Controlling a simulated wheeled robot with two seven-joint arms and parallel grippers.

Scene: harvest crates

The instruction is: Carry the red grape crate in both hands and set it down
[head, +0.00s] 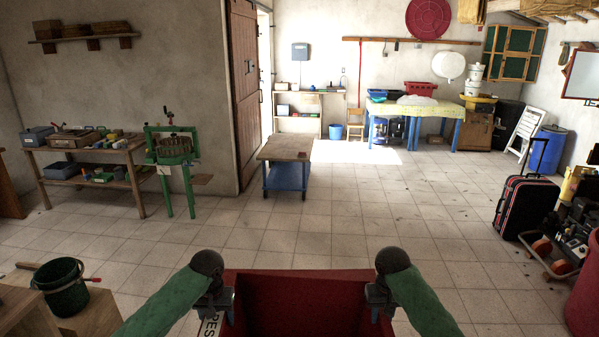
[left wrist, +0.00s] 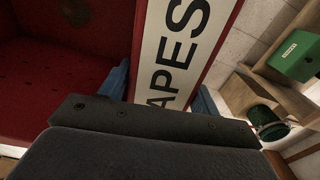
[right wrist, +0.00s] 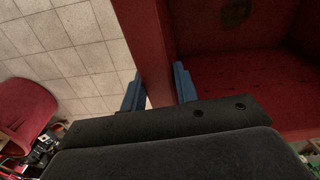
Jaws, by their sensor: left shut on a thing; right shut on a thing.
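The red grape crate (head: 300,275) is at the bottom middle of the head view, in front of me, its lower part cut off by the frame. Its inside looks empty where it shows. My left gripper (head: 222,305) is shut on its left wall, and the left wrist view shows the blue fingers either side of that wall beside a white label (left wrist: 185,50) reading "APES". My right gripper (head: 378,303) is shut on its right wall; the right wrist view shows the fingers astride the red wall (right wrist: 148,50).
Tiled floor ahead is open. A blue cart (head: 287,176) with a wooden top stands mid-room. A green press (head: 175,160) and a workbench (head: 85,150) are at left. A black suitcase (head: 524,205) stands at right. A cloth-covered table (head: 415,108) is at the back. A dark green bucket (head: 62,290) is near left.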

